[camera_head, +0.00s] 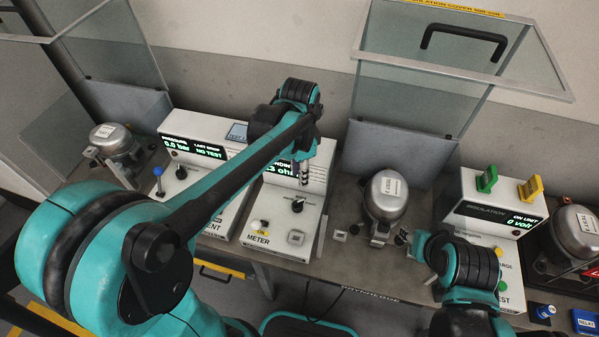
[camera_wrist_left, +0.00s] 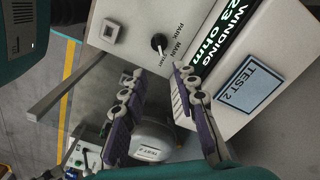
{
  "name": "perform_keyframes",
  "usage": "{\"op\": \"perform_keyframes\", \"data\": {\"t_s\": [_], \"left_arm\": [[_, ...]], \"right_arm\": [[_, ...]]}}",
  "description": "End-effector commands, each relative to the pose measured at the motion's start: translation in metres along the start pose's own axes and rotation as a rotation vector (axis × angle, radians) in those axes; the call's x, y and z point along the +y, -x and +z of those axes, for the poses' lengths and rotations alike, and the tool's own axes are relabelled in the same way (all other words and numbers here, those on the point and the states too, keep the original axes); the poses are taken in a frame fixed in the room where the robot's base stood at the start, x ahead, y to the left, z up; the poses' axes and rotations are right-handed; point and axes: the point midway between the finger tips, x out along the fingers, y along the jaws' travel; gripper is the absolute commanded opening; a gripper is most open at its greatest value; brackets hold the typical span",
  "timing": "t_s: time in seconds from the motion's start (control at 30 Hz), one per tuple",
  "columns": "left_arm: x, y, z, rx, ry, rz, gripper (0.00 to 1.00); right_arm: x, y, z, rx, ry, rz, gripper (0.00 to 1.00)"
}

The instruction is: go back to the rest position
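My left gripper (camera_head: 302,172) is above the winding meter unit (camera_head: 262,232) in the head view, with its arm reaching in from the left. In the left wrist view its two purple-padded fingers (camera_wrist_left: 157,76) stand apart with nothing between them. The meter's black selector knob (camera_wrist_left: 159,42) and winding display (camera_wrist_left: 215,40) lie beyond the fingertips. My right arm (camera_head: 468,268) is bent at the lower right, in front of the insulation unit (camera_head: 478,212). Its gripper fingers do not show.
A silver compressor (camera_head: 386,196) stands on the bench right of the meter; others stand at the left (camera_head: 113,142) and far right (camera_head: 577,232). A clear raised cover (camera_head: 440,60) with a black handle is behind.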

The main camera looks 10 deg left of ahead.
Motion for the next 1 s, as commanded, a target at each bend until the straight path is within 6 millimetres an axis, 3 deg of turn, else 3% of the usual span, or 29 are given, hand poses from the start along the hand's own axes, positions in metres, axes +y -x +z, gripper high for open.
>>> {"op": "perform_keyframes", "data": {"t_s": [0.37,0.67,0.8,1.0], "left_arm": [[0.002,0.002,0.005,0.013,0.028,-0.013,0.29],[0.028,0.015,0.058,0.216,0.399,-0.166,0.29],[0.042,0.011,0.084,0.354,0.607,-0.229,0.29],[0.055,0.0,0.107,0.514,0.818,-0.275,0.29]], "right_arm": [[0.0,-0.001,0.001,0.0,0.0,0.0,0.4],[0.0,-0.009,0.006,0.0,0.0,0.0,0.4],[0.0,-0.012,0.009,0.0,0.0,0.0,0.4],[0.0,-0.015,0.011,0.0,0.0,0.0,0.4]]}}
